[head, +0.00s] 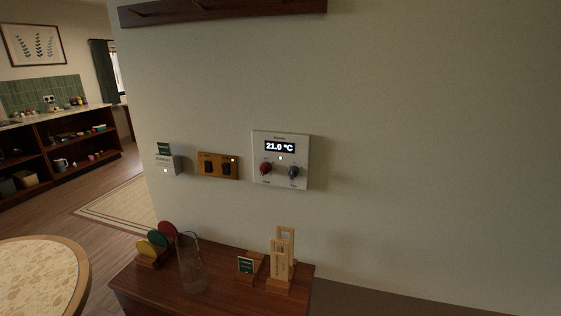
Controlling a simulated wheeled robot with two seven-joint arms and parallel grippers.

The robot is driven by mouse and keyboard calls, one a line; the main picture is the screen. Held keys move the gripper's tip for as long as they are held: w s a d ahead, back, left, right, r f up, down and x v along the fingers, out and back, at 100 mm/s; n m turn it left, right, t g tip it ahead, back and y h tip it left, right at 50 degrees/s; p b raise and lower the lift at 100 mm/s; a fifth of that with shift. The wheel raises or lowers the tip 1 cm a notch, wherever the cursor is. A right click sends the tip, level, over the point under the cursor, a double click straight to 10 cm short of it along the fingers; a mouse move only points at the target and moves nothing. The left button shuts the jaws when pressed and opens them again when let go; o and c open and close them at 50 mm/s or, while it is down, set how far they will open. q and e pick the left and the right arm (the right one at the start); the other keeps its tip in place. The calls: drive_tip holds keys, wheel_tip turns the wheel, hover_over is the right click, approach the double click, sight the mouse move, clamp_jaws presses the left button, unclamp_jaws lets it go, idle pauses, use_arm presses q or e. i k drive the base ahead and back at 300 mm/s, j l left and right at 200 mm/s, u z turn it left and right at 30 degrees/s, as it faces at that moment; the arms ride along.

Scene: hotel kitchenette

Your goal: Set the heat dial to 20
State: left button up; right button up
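A white thermostat panel (281,160) is mounted on the wall near the middle of the head view. Its black display (280,147) reads 21.0 °C. Below the display are a red dial (265,169) on the left and a dark grey dial (293,172) on the right. Each dial has a small label under it, too small to read with certainty. A small light shows between the display and the dials. Neither of my grippers is in view.
A wooden switch plate (218,165) and a small white wall unit (166,161) are left of the panel. Below stands a dark wooden cabinet (215,265) with a glass pitcher (191,268), coloured discs in a rack, a small sign and a wooden stand. A round table (40,275) is at lower left.

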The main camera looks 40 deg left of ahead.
sight(265, 167)
drive_tip(key=u, duration=1.2)
